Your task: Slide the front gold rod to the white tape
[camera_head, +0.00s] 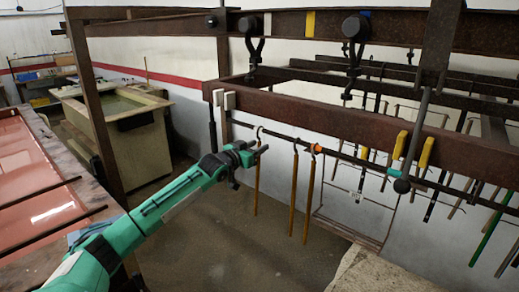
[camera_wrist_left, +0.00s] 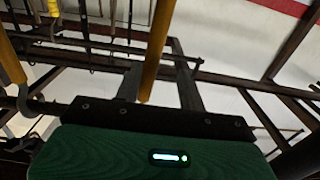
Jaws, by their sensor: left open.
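Three gold rods hang by hooks from a thin dark rail: the left one (camera_head: 257,185), a middle one (camera_head: 293,190) and a right one (camera_head: 309,200). My left gripper (camera_head: 262,150) is at the upper part of the left rod, just below its hook. In the left wrist view, a gold rod (camera_wrist_left: 156,50) shows between the two spread fingers (camera_wrist_left: 160,88); I cannot tell whether either touches it. Another gold rod (camera_wrist_left: 9,60) shows at left. A white tape strip (camera_head: 267,24) is on the upper beam. My right gripper is out of view.
The upper beam also has a yellow strip (camera_head: 310,23). Several dark rods hang farther right. A brown beam (camera_head: 300,108) runs above the rail.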

